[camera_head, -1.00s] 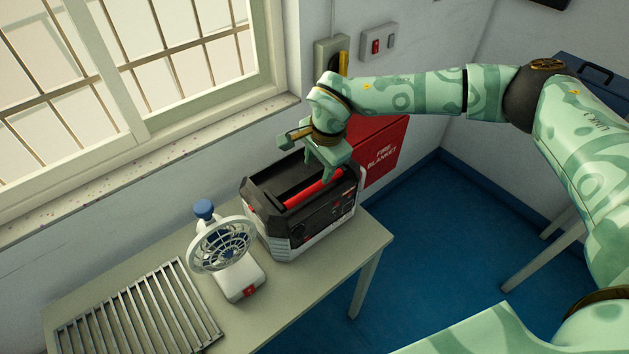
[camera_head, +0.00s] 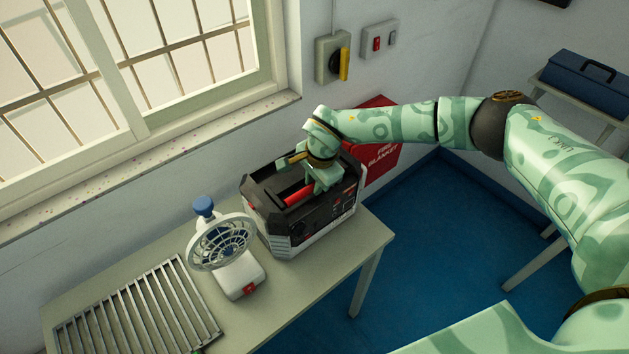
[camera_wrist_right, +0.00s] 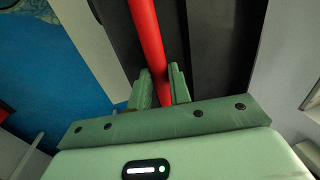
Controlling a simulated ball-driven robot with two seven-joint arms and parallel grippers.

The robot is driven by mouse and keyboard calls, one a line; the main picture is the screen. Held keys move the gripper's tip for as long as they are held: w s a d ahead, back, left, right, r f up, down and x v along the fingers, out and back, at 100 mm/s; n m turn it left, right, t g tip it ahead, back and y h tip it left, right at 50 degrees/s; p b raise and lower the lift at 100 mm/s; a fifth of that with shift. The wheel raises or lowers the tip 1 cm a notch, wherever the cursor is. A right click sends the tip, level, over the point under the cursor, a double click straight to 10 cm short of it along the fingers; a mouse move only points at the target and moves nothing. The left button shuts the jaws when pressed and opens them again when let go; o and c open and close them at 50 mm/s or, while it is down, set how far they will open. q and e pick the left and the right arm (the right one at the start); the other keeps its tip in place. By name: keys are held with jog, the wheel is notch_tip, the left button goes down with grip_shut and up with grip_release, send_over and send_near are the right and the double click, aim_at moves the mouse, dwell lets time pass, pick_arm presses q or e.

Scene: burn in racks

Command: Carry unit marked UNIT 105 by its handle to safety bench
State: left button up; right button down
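A black and grey box-shaped unit (camera_head: 297,221) with a red handle (camera_head: 299,192) along its top stands upright on a pale table (camera_head: 372,237). Any unit number on it is too small to read. My right gripper (camera_head: 322,181) is at the handle, low over the unit's top. In the right wrist view the red handle (camera_wrist_right: 146,25) runs between the two fingers (camera_wrist_right: 161,85), which lie close against it on both sides. The unit appears to rest on the table. My left gripper is not in view.
A small white fan (camera_head: 236,272) stands left of the unit, close to it. A slatted metal rack (camera_head: 135,315) lies at the table's left end. A red fire blanket box (camera_head: 383,155) is on the wall behind. A blue toolbox (camera_head: 588,82) sits on another table at the right.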

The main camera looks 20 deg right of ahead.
aim_at(313, 183)
jog(key=c, duration=2)
grip_release()
jog(key=shift+w+r+p, duration=0.1)
jog(key=shift+r+p, duration=0.5)
jog(key=shift+r, duration=0.3)
jog(key=shift+c, duration=0.3)
jog(key=shift+o, duration=1.1)
jog(key=shift+w+a+r, duration=0.1)
jog(key=shift+w+r, duration=0.1)
jog(key=shift+r, duration=0.45)
jog(key=shift+o, duration=1.1)
jog(key=shift+w+a+r+p, duration=0.2)
jog(key=shift+w+r+p, duration=0.1)
jog(key=shift+w+r, duration=0.3)
jog(key=shift+o, duration=1.2)
jog(key=shift+w+a+r+b, duration=0.2)
jog(key=shift+w+r+b, duration=0.1)
jog(key=shift+w+r, duration=0.2)
jog(key=o, duration=0.4)
jog(key=shift+w+a+r+b, duration=0.25)
jog(key=shift+w+b, duration=0.35)
jog(key=shift+w, duration=0.05)
jog(key=o, duration=0.5)
jog(key=shift+w+a+b, duration=0.25)
jog(key=shift+w+b, duration=0.35)
jog(key=shift+b, duration=0.1)
jog(key=shift+w, duration=0.25)
jog(key=c, duration=0.4)
jog(key=o, duration=0.9)
jog(key=shift+r, duration=0.1)
